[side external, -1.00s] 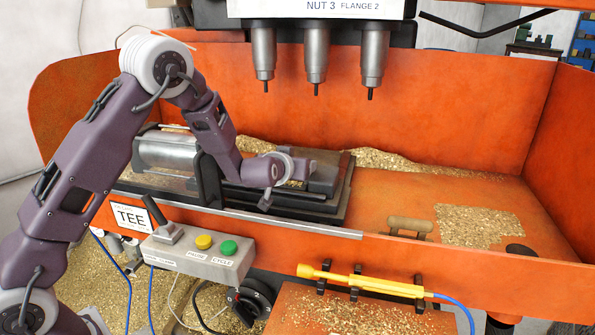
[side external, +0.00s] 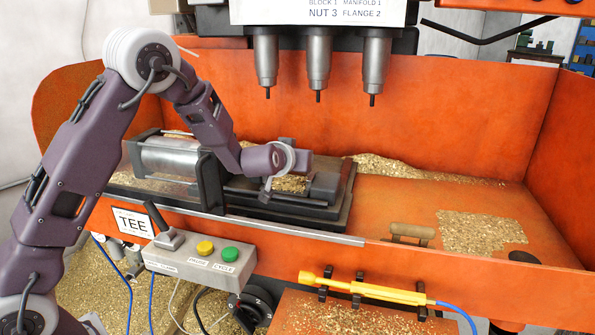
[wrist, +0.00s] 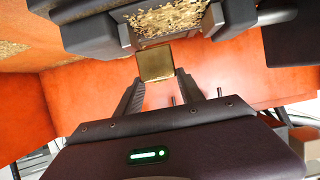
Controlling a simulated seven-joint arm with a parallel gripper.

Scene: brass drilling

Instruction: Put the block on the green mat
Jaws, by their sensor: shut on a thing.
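The block (wrist: 156,60) is a small brass-coloured square piece in the wrist view. It sits between the two fingertips of my gripper (wrist: 160,76), which is shut on it. Beyond it in that view are the dark vise jaws (wrist: 216,19), with chips between them. In the side view my gripper (side external: 301,160) is over the vise (side external: 335,208); the block cannot be made out there. No green mat shows in either view.
Three drill spindles (side external: 318,60) hang above the bed. An orange guard wall (side external: 450,110) stands behind, and a front rail (side external: 480,258) runs along the near side. Chips (side external: 480,232) cover a patch at right. A control box (side external: 200,262) is in front.

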